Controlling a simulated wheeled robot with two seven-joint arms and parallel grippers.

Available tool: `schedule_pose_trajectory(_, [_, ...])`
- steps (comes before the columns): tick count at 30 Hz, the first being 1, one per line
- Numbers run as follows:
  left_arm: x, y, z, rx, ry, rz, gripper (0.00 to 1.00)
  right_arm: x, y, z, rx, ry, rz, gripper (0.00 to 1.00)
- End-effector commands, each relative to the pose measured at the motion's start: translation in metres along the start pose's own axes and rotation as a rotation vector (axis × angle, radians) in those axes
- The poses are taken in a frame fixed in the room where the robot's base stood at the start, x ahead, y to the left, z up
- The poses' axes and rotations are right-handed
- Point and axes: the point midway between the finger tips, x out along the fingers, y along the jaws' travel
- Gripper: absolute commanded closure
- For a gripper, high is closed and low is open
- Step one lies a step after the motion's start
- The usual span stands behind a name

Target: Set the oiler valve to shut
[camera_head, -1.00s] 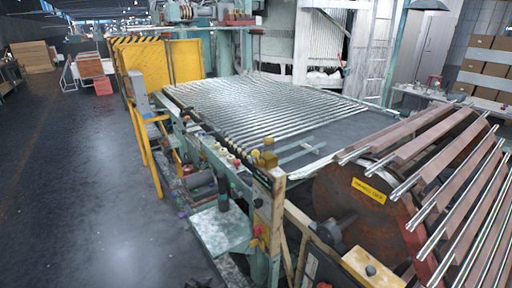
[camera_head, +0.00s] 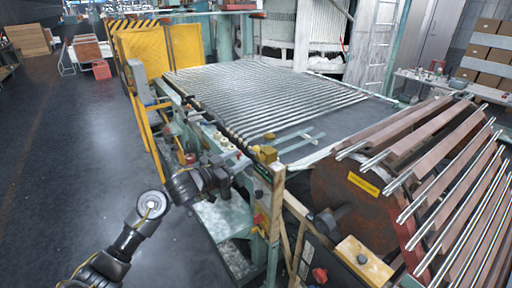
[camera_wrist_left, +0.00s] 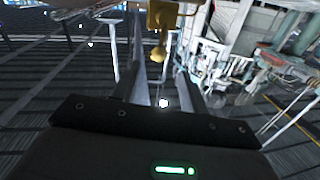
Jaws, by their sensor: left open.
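My left gripper (camera_head: 238,172) reaches in from the lower left in the head view, its tip beside the wooden post at the machine's near corner. In the left wrist view its two fingers (camera_wrist_left: 157,70) are spread apart, with nothing between them near the palm. A brass-coloured fitting (camera_wrist_left: 161,16) with a small round knob (camera_wrist_left: 158,53) shows ahead, in line with the gap between the fingers. I take it for the oiler valve; its handle setting cannot be made out.
A large rusty drum (camera_head: 345,195) with metal rods and wooden slats stands to the right. The bed of glass tubes (camera_head: 255,95) lies behind. A green tray (camera_head: 222,216) juts out below the gripper. The floor (camera_head: 85,165) at left is clear.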

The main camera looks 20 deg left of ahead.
Motion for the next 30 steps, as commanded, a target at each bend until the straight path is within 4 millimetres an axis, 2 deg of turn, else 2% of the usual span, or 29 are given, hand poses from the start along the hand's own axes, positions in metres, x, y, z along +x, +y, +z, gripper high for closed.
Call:
schedule_pose_trajectory(1, [0.011,0.0,-0.005,-0.003,0.0,0.001,0.56,-0.008,0.0,-0.001,0.0,0.0,0.0,0.64])
schedule_pose_trajectory(6, [0.044,0.0,-0.004,-0.003,-0.001,0.0,0.56,-0.021,0.001,-0.002,0.0,0.0,0.0,0.64])
schedule_pose_trajectory(12, [0.072,0.0,-0.002,-0.002,-0.001,0.0,0.56,-0.03,0.001,-0.003,0.0,0.0,0.0,0.64])
schedule_pose_trajectory(18, [0.083,0.0,0.0,0.001,-0.001,0.001,0.56,-0.033,0.001,-0.003,0.0,0.0,0.0,0.64])
schedule_pose_trajectory(26, [0.084,0.001,0.001,0.001,-0.001,0.001,0.56,-0.033,0.001,-0.003,0.0,0.0,0.0,0.64])
schedule_pose_trajectory(30, [0.084,0.0,0.001,0.001,-0.001,0.0,0.75,-0.033,0.001,-0.003,0.0,0.0,0.0,0.64])
